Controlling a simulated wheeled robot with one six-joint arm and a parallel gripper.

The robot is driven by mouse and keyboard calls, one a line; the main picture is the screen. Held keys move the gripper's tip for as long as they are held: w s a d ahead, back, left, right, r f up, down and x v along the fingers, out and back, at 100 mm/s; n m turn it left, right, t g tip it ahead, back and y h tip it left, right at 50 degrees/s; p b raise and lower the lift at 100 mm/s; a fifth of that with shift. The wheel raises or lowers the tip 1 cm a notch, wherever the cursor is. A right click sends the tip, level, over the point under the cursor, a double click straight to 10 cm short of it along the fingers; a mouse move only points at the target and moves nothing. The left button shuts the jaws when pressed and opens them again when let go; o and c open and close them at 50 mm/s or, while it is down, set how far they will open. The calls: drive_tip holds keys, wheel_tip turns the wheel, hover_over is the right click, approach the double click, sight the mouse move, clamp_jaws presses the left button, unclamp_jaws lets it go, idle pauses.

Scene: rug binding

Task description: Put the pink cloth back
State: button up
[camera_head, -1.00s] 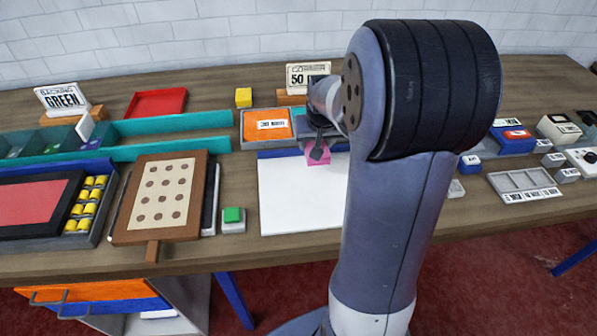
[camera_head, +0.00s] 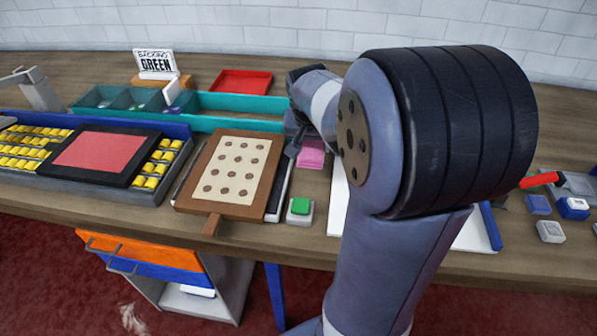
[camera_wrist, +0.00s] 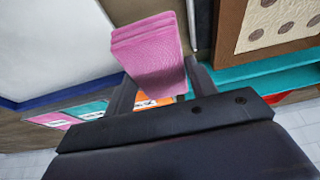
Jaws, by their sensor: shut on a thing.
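The pink cloth (camera_head: 312,153) is a folded, layered piece. It shows beside my arm, between the brown dotted board and the white sheet. In the wrist view the pink cloth (camera_wrist: 150,52) stands out from between my fingers. My gripper (camera_wrist: 160,88) is shut on it. In the head view my gripper (camera_head: 296,148) is partly hidden by my arm. The wrist view shows a row of labelled coloured patches, with a pink patch (camera_wrist: 55,121), a teal patch (camera_wrist: 88,110) and an orange patch (camera_wrist: 140,101). My arm hides this row in the head view.
The dotted board (camera_head: 232,172) and a green button (camera_head: 300,207) lie near the cloth. The white sheet (camera_head: 338,200) is partly covered by my arm.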

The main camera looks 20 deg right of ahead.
sight(311, 154)
wheel_tip(311, 154, down, 8)
drive_tip(key=shift+r, duration=0.15)
idle(0.3)
drive_tip(key=shift+b, duration=0.3)
drive_tip(key=o, duration=0.9)
drive_tip(key=shift+o, duration=0.2)
drive_tip(key=shift+r+p, duration=0.15)
drive_tip(key=shift+p, duration=0.15)
drive_tip(key=v, duration=1.1)
drive_tip(key=shift+s+r, duration=0.1)
drive_tip(key=shift+r, duration=0.25)
